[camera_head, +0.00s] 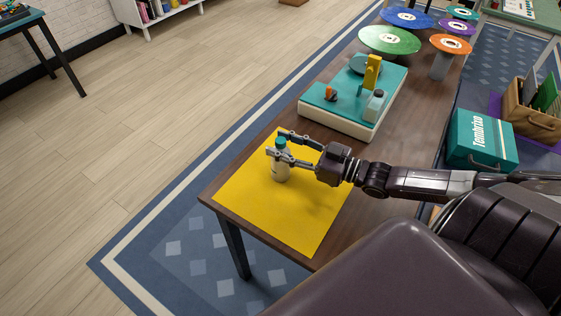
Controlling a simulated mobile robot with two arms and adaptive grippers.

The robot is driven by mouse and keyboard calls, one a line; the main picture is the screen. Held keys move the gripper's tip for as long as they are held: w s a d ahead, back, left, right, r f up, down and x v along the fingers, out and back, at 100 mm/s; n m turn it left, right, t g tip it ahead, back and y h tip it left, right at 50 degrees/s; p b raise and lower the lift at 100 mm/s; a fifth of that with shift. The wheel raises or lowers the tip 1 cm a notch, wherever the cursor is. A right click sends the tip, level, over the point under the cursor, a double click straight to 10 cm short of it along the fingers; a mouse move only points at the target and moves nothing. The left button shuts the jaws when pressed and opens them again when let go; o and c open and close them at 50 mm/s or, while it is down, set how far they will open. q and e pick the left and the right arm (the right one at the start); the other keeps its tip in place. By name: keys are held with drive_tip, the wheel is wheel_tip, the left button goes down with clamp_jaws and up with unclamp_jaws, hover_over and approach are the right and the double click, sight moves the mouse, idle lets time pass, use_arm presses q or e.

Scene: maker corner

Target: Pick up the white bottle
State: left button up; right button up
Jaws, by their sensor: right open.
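The white bottle (280,173) with a teal cap stands upright on the yellow mat (312,224) near the left end of the brown table. My right gripper (277,145) reaches in from the right. Its two fingers are apart, one on the far side of the bottle and one across its near side, at about the height of the cap and shoulder. The near finger hides part of the bottle. I cannot tell whether either finger touches it. My left gripper is not in view.
A teal-topped device (350,108) with a yellow part stands on the table behind the mat. Several coloured discs on stands, one of them green (389,41), are at the far end. A teal box (482,140) is at the right. The mat's front part is clear.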

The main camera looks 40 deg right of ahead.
drive_tip(key=shift+w+a, duration=0.1)
drive_tip(key=shift+w, duration=0.1)
drive_tip(key=shift+c, duration=0.3)
clamp_jaws()
